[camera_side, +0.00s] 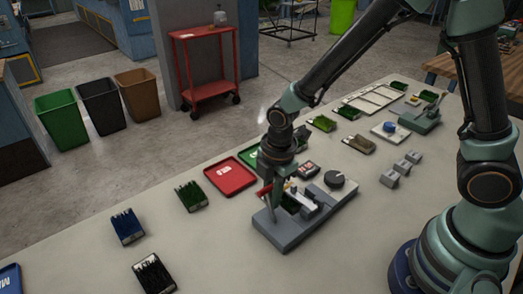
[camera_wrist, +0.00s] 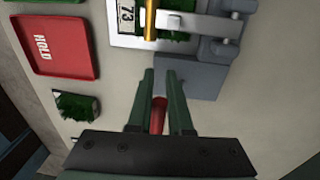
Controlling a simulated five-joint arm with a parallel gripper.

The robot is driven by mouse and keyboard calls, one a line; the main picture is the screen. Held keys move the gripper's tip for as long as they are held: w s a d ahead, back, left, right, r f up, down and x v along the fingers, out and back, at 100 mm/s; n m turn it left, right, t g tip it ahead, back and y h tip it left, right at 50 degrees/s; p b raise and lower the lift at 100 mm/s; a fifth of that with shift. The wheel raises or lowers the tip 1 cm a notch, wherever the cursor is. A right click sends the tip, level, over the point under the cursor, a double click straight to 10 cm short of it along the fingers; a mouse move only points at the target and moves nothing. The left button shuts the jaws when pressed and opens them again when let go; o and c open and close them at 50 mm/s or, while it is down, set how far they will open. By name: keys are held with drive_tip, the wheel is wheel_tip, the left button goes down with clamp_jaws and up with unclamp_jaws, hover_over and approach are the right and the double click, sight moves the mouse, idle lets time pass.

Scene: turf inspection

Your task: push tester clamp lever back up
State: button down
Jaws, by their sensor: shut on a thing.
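The tester (camera_side: 281,236) is a grey block with a dark round knob, on the table in the middle of the side view. Its grey base also shows at the top of the wrist view (camera_wrist: 185,78). A green turf sample with a label "73" (camera_wrist: 127,14) lies in it, under a gold bar (camera_wrist: 151,20). The red clamp lever (camera_wrist: 158,115) lies between the fingers of my gripper (camera_wrist: 159,78). In the side view my gripper (camera_side: 274,188) points down at the tester's near left end, shut on the lever's red handle (camera_side: 264,191). The lever's lower part is hidden by the fingers.
A red tray marked HOLD (camera_side: 230,178) lies left of the tester, with a green tray (camera_side: 248,155) behind it. Small grey blocks (camera_side: 390,178) stand right.

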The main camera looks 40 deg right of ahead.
drive_tip(key=shift+s+r+t+y, duration=0.2)
drive_tip(key=shift+s+t+y, duration=0.1)
drive_tip(key=shift+t, duration=0.3)
drive_tip(key=c, duration=0.8)
unclamp_jaws()
drive_tip(key=shift+c, duration=0.2)
wheel_tip(320, 180, up, 12)
drive_tip(key=s, duration=0.2)
drive_tip(key=shift+d, duration=0.4)
